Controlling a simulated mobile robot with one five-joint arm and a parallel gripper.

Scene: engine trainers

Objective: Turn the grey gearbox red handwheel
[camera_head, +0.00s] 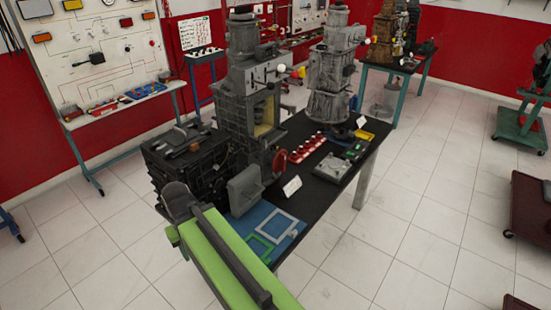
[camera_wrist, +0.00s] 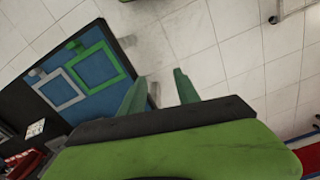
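A tall grey machine (camera_head: 240,85), which looks like the gearbox, stands on the black table in the head view. A dull red handwheel (camera_head: 280,163) is low at its right side, seen at a slant. A small grey box (camera_head: 245,190) stands just in front of the wheel. In the wrist view the two green fingers of my gripper (camera_wrist: 160,88) are apart with nothing between them, over the floor beside the blue mat. In the head view my green arm crosses the near end of the table and I cannot make out the fingers. The handwheel is not visible in the wrist view.
The blue mat (camera_head: 242,235) with green and grey square frames lies at the table's near end; it also shows in the wrist view (camera_wrist: 85,85). A dark block (camera_head: 188,160) stands left, a red rack (camera_head: 306,148) and second machine (camera_head: 332,75) right. Tiled floor (camera_head: 400,225) is free on the right.

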